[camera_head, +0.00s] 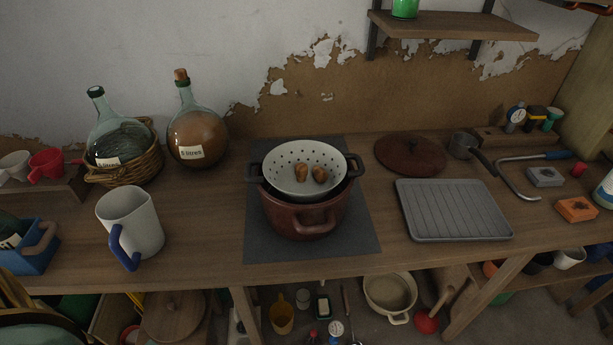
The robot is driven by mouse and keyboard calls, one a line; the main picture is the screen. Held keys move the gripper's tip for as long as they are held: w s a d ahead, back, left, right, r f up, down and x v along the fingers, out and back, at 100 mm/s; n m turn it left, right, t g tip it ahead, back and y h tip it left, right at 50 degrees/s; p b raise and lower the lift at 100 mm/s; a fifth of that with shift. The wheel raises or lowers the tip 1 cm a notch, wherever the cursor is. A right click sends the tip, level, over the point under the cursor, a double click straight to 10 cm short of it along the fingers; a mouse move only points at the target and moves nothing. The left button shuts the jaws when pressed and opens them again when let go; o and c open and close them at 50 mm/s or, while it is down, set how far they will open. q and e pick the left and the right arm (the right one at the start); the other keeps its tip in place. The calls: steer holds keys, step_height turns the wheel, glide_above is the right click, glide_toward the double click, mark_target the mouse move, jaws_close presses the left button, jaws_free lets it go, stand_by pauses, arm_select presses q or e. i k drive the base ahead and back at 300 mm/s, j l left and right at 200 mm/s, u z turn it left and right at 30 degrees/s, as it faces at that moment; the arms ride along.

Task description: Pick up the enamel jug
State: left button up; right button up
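The enamel jug (139,223) is white with a blue handle (124,249). It stands upright near the front left of the wooden worktop, with its open mouth up and its handle towards the front left. Nothing touches it that I can see. Neither of my grippers shows in the head view.
Behind the jug stand a demijohn in a wicker basket (149,168) and a corked demijohn (198,136). A blue carrier (37,258) is to its left. A brown pot (301,217) with a colander (288,180) sits on a dark mat to its right. Bare worktop lies between jug and mat.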

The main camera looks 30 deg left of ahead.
mark_target(132, 231)
steer(key=j+u, duration=0.1)
steer(key=u, duration=0.7)
steer(key=j+u, duration=0.1)
steer(key=u, duration=0.35)
steer(key=i+u, duration=0.1)
steer(key=u, duration=0.7)
steer(key=z, duration=1.4)
steer(key=j+u, duration=0.1)
steer(key=u, duration=1.3)
